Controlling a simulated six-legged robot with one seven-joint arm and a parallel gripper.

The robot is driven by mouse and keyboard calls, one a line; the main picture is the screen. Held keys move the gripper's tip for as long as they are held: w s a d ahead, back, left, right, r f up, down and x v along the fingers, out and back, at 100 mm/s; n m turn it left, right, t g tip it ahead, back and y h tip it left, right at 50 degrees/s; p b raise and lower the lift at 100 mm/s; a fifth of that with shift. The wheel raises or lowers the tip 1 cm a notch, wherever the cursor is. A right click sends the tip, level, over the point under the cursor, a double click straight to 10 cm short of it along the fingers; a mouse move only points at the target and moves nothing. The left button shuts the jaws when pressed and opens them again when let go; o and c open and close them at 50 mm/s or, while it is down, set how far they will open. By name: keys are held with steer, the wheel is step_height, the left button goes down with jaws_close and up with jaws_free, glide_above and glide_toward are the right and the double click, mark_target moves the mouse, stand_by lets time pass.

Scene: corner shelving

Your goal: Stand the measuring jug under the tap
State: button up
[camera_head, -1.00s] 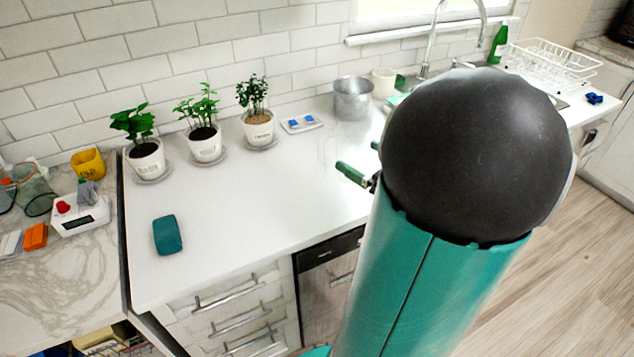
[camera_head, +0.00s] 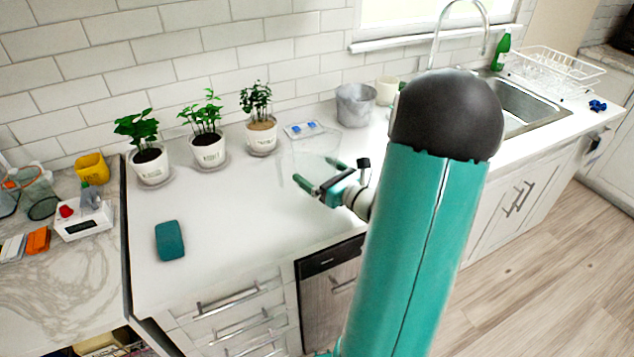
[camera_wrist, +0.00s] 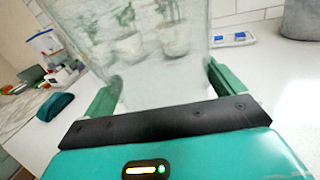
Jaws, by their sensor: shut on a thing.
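The measuring jug (camera_wrist: 140,45) is clear and see-through, and it fills the upper middle of the wrist view. My gripper (camera_wrist: 162,84) is shut on it, with one green finger on each side. In the head view the jug (camera_head: 312,152) is a faint outline at my gripper (camera_head: 318,174), over the middle of the white counter. I cannot tell whether its base touches the counter. The tap (camera_head: 435,45) is a tall curved metal spout behind the sink (camera_head: 522,103), well to the right of the jug. My arm hides part of the sink's left side.
Three potted plants (camera_head: 207,150) stand along the wall left of the jug. A small tray with blue pieces (camera_head: 302,130), a grey pot (camera_head: 355,106) and a cream cup (camera_head: 387,90) stand behind it. A teal case (camera_head: 170,240) lies front left. A dish rack (camera_head: 548,70) stands beyond the sink.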

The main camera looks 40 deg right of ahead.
steer(key=shift+w+f, duration=0.25)
steer(key=shift+f, duration=0.05)
steer(key=shift+w+f, duration=0.1)
steer(key=shift+f, duration=1.5)
steer(key=shift+f, duration=0.15)
steer(key=o, duration=0.7)
